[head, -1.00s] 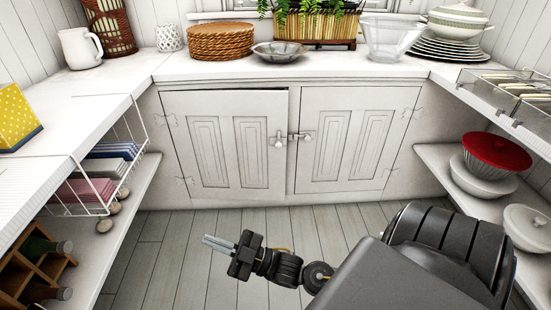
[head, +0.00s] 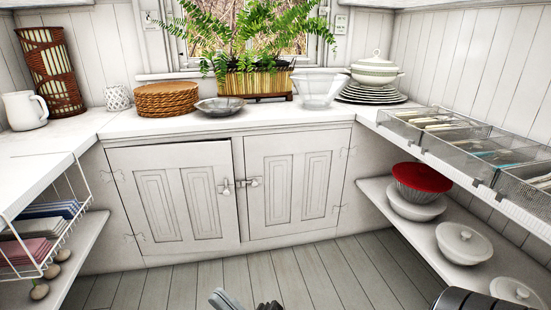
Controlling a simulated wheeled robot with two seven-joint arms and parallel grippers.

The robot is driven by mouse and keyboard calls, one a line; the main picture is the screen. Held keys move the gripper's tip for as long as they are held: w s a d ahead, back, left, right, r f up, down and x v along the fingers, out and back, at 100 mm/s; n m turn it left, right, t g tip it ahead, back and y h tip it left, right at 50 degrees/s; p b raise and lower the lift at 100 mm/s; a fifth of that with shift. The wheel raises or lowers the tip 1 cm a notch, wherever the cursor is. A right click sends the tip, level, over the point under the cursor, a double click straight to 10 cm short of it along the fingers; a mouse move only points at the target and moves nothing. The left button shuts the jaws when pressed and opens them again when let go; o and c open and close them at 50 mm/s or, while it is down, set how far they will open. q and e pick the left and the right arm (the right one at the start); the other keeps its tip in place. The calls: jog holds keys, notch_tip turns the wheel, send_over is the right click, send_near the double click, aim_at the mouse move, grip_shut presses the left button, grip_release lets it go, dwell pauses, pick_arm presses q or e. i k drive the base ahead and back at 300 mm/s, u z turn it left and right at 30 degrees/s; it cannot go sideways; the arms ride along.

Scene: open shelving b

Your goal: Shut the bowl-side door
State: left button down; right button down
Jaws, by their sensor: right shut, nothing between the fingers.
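The white cabinet under the back counter has a left door (head: 174,200) and a right door (head: 296,188). The left door stands slightly proud of the frame, with a dark gap along its top edge; the right door looks flush. Knobs and a latch (head: 239,184) sit where the doors meet. A shallow metal bowl (head: 220,106) stands on the counter above the left door, and a glass bowl (head: 318,90) above the right door. My right gripper (head: 218,298) is shut and empty at the bottom edge, mostly cut off, apart from the doors. My left gripper is out of view.
A left counter (head: 40,165) with a wire basket (head: 75,215) and a right shelf (head: 385,205) with a red bowl (head: 422,178) and lidded dishes flank the cabinet. The plank floor (head: 310,275) before the doors is clear.

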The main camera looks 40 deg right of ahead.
aim_at(171, 195)
jog(key=u, duration=0.05)
jog(key=k, duration=0.2)
jog(key=z, duration=0.95)
jog(key=i, duration=0.75)
jog(key=u, duration=0.75)
jog(key=i, duration=0.45)
jog(key=u, duration=0.55)
